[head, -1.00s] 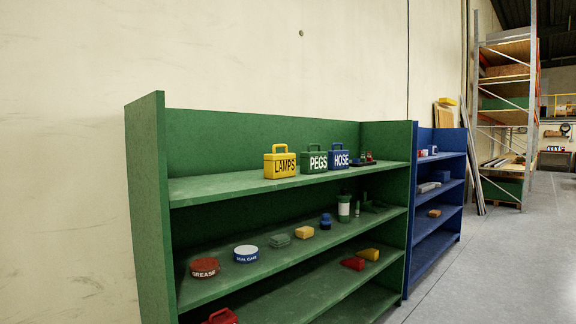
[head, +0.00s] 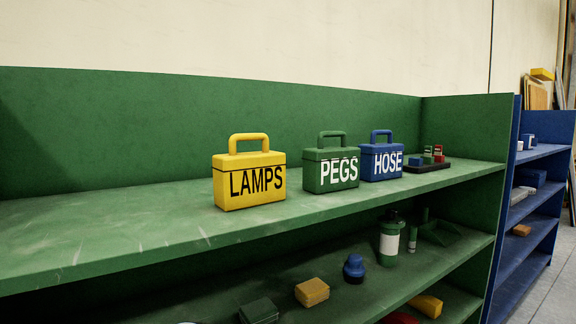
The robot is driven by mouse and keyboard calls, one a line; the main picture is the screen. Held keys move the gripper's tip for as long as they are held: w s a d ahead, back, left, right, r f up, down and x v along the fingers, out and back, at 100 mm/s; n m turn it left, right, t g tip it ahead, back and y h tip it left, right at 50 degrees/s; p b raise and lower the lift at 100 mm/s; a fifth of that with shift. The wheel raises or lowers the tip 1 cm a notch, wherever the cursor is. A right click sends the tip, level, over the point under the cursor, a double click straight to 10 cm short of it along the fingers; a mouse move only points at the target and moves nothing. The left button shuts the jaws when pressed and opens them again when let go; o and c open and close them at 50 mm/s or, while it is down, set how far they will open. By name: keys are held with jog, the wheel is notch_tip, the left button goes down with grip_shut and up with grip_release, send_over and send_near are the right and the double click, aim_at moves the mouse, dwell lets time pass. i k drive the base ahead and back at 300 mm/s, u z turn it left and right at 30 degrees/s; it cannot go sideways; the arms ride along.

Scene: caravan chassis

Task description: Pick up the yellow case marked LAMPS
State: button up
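The yellow case marked LAMPS (head: 249,184) stands upright on the top shelf of the green shelf unit (head: 120,227), near the middle of the head view. Its arched yellow handle (head: 248,137) points up and is unobstructed. The label faces me. My gripper is not in view.
A green case marked PEGS (head: 331,170) and a blue case marked HOSE (head: 381,162) stand to its right. A dark tray with small items (head: 428,166) is further right. The top shelf left of the yellow case is bare. Lower shelves hold an orange block (head: 312,292) and a bottle (head: 389,243).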

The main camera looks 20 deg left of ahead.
aim_at(241, 181)
jog(key=i, duration=1.2)
jog(key=u, duration=2.05)
